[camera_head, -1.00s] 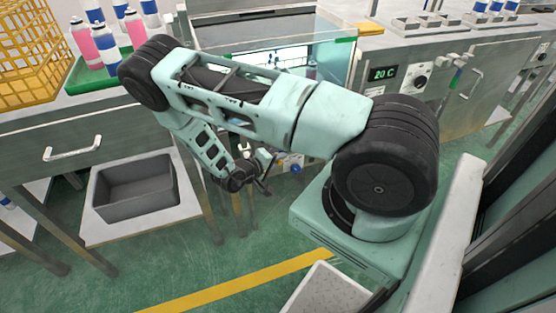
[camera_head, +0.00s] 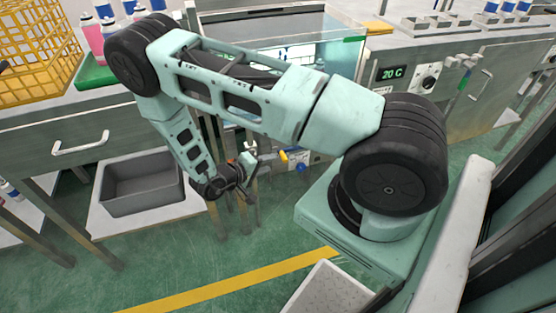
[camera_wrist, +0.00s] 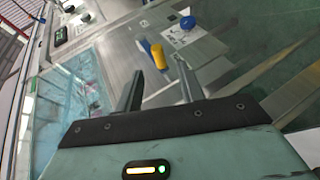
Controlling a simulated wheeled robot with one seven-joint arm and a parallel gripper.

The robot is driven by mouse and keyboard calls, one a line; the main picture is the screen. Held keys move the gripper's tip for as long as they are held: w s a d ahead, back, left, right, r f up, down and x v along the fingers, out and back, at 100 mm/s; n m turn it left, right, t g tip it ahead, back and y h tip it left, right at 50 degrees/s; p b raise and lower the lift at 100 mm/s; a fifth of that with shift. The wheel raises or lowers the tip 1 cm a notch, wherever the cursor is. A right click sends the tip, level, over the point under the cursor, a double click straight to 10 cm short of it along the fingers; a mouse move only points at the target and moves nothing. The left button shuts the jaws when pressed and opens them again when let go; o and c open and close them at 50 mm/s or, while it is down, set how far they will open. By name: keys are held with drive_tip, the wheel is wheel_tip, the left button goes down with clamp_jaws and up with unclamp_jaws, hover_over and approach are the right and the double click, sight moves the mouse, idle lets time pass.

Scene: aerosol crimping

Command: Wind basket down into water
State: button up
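My gripper (camera_wrist: 158,88) shows in the wrist view with two dark fingers apart and nothing between them. A yellow handle (camera_wrist: 157,55) stands just beyond the fingertips, beside a blue knob (camera_wrist: 187,22) on a grey panel. In the head view the yellow handle (camera_head: 284,156) and blue knob (camera_head: 302,167) are low on the front of the water tank, just right of my wrist. The glass-walled water tank (camera_head: 338,50) is partly hidden behind my arm. In the wrist view the tank (camera_wrist: 50,112) is at left, with faint pinkish shapes behind the glass. I cannot make out the basket clearly.
A yellow wire crate (camera_head: 38,50) and a green tray (camera_head: 95,75) with spray cans stand on the left bench. A grey bin (camera_head: 142,184) sits on the shelf below. A display (camera_head: 391,73) reads 20 C.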

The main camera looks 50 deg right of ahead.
drive_tip(key=v, duration=0.8)
drive_tip(key=shift+a, duration=0.4)
drive_tip(key=shift+w, duration=0.15)
